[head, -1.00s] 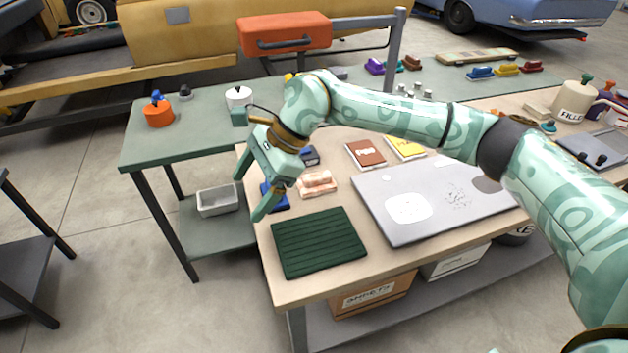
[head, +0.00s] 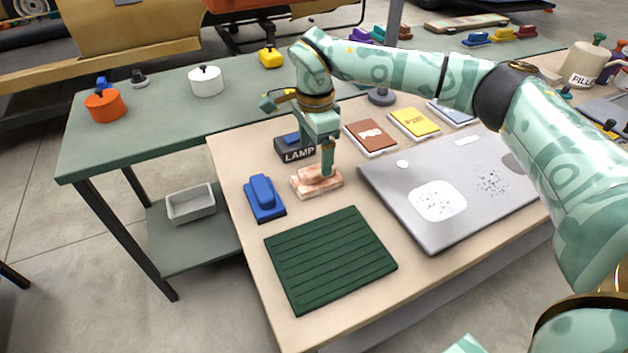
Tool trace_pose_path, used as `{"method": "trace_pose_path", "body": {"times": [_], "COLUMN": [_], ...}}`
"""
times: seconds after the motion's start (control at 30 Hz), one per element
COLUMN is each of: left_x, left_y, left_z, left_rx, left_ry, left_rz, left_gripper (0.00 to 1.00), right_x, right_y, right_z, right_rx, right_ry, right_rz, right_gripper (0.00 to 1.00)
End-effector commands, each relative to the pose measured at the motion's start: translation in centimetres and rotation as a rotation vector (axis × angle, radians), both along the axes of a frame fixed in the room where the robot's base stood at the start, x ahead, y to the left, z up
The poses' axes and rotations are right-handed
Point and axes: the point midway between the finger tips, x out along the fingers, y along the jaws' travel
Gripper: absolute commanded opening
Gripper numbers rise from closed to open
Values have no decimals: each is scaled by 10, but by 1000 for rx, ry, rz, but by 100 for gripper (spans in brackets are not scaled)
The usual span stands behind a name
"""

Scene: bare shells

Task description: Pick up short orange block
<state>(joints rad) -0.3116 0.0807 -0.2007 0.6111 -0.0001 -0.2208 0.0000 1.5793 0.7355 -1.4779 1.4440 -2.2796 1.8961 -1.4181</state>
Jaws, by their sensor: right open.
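A low, pinkish-orange block (head: 304,187) with a raised top lies on the wooden bench, left of the laptop; it is the nearest match to the short orange block. My right gripper (head: 325,168) points down right over this block and is open. One finger shows in front of the block's raised part; the other is mostly hidden, so I cannot tell whether they touch it. A brighter orange round piece with a dark knob (head: 105,106) stands on the green table at the left. My left gripper is not in view.
A blue block (head: 264,198) lies left of the pinkish one, and a box marked LAMP (head: 296,152) stands just behind. A green ribbed mat (head: 330,258) lies in front. A silver laptop (head: 440,190) is to the right. Red and yellow booklets (head: 413,122) lie behind.

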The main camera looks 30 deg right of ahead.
Motion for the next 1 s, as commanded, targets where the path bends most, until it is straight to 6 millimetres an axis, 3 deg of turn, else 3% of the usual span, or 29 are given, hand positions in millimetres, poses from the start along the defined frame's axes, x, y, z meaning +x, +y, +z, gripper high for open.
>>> {"method": "trace_pose_path", "body": {"times": [0.1, 0.27, 0.57, 0.8, 0.83, 1.0], "left_x": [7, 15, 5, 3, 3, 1], "left_y": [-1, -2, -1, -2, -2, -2], "left_z": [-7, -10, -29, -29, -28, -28], "left_rx": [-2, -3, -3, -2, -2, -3], "left_ry": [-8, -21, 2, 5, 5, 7], "left_rz": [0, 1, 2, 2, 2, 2], "left_gripper": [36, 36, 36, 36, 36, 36], "right_x": [0, 0, -1, -1, -1, -1], "right_y": [0, 0, -3, -2, -2, -2], "right_z": [-19, -27, -73, -74, -74, -74], "right_rx": [0, 1, 0, 1, 1, 1], "right_ry": [1, -1, 3, -3, -3, -2], "right_rz": [0, -1, 0, 0, 0, 0], "right_gripper": [84, 84, 84, 84, 81, 34]}}
